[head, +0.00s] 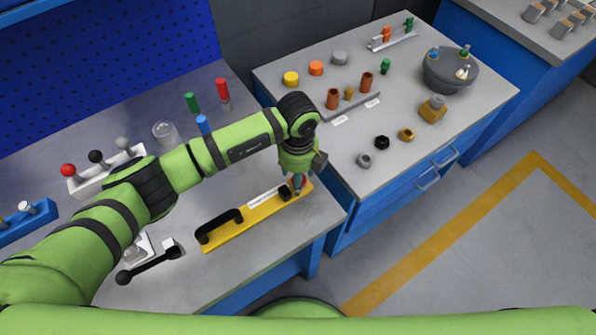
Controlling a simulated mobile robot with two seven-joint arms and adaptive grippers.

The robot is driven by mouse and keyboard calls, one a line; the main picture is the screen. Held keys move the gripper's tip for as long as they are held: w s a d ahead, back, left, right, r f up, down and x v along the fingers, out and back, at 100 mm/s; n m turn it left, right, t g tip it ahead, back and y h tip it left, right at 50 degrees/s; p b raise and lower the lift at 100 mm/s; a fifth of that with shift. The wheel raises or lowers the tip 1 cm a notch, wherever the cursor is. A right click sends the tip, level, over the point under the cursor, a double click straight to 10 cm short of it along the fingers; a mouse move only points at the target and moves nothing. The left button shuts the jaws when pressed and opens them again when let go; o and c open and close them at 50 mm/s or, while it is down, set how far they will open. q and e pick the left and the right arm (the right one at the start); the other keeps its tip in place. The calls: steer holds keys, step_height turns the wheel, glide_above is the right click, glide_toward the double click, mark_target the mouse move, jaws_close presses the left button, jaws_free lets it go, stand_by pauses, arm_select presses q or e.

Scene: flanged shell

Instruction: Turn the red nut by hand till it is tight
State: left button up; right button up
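The yellow bar (232,234) lies on the left grey bench near its front right corner. It carries a black handle, a white label and a black part at its right end. A bit of red, which looks like the red nut (304,181), shows at that end and is mostly hidden by my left gripper (298,188). The gripper points down with its fingers right at the red part. I cannot tell whether the fingers are closed on it or just around it. My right gripper is out of view.
Levers with red, black and grey knobs (105,162) stand at the left, with a glass (165,132) behind. A black-handled clamp (150,262) lies left of the bar. The right bench (440,135) holds loose nuts, coloured caps and a grey bowl (450,75).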

arm_select(q)
steer(key=shift+f, duration=0.2)
steer(key=c, duration=1.2)
jaws_close()
steer(key=m+b, duration=0.2)
steer(key=b, duration=0.1)
steer(key=shift+w+f+m, duration=0.1)
steer(key=shift+f+m, duration=0.05)
steer(key=shift+m, duration=0.15)
steer(key=m+b, duration=0.8)
steer(key=b, duration=0.1)
steer(key=m+b, duration=0.4)
steer(key=b, duration=0.1)
steer(key=shift+d+m, duration=0.25)
steer(key=shift+m, duration=0.05)
steer(key=m+b, duration=0.2)
steer(key=shift+b, duration=0.35)
steer(key=shift+r, duration=0.25)
